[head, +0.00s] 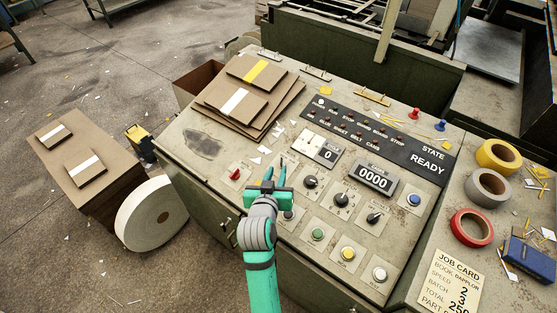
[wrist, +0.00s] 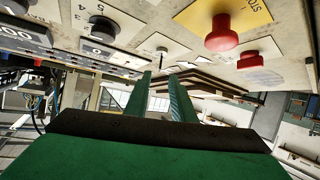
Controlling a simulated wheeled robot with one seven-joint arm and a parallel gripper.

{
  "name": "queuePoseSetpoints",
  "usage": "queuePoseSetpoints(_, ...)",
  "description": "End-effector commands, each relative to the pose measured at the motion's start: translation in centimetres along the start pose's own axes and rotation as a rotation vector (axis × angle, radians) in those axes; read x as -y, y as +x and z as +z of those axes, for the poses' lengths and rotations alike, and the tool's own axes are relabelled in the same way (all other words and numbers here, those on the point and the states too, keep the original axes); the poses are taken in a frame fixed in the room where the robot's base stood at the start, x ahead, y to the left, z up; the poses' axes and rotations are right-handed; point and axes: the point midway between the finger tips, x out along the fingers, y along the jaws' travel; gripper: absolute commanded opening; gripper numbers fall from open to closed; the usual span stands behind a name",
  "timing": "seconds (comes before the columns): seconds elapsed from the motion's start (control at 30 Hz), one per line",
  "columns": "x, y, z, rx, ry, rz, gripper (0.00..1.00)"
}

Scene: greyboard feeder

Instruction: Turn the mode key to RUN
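In the wrist view the open green fingers (wrist: 160,76) point toward the panel face. Several black rotary switches sit on the panel: one just right of my gripper (head: 310,181), one in the middle (head: 341,199), one farther right (head: 374,217). Another control (head: 289,213) is partly hidden by my wrist. Their labels are too small to read, so I cannot tell which is the mode key. A numbered dial knob (wrist: 102,28) shows in the wrist view.
A red button (head: 235,174) lies left of my gripper; a red mushroom button on a yellow STOP plate (wrist: 222,36) shows in the wrist view. Stacked greyboard (head: 290,105) lies behind. The state display (head: 427,164) reads READY. Tape rolls (head: 471,227) stand at right.

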Motion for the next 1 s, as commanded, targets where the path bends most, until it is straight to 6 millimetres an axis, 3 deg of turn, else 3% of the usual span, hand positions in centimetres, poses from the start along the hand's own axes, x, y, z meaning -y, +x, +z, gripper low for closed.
queuePoseSetpoints(0.3, -0.1, 5.7, 0.0, 0.002, 0.0, 0.002, 0.23)
queuePoseSetpoints(0.5, -0.1, 8.1, 0.0, 0.0, 0.0, 0.0, 0.23)
queuePoseSetpoints(0.93, 0.0, 9.1, 0.0, 0.0, -0.001, 0.0, 0.23)
queuePoseSetpoints(0.97, 0.0, 9.1, 0.0, 0.0, -0.001, -0.001, 0.2)
queuePoseSetpoints(1.0, 0.0, 9.1, 0.0, 0.0, -0.001, -0.001, 0.11)
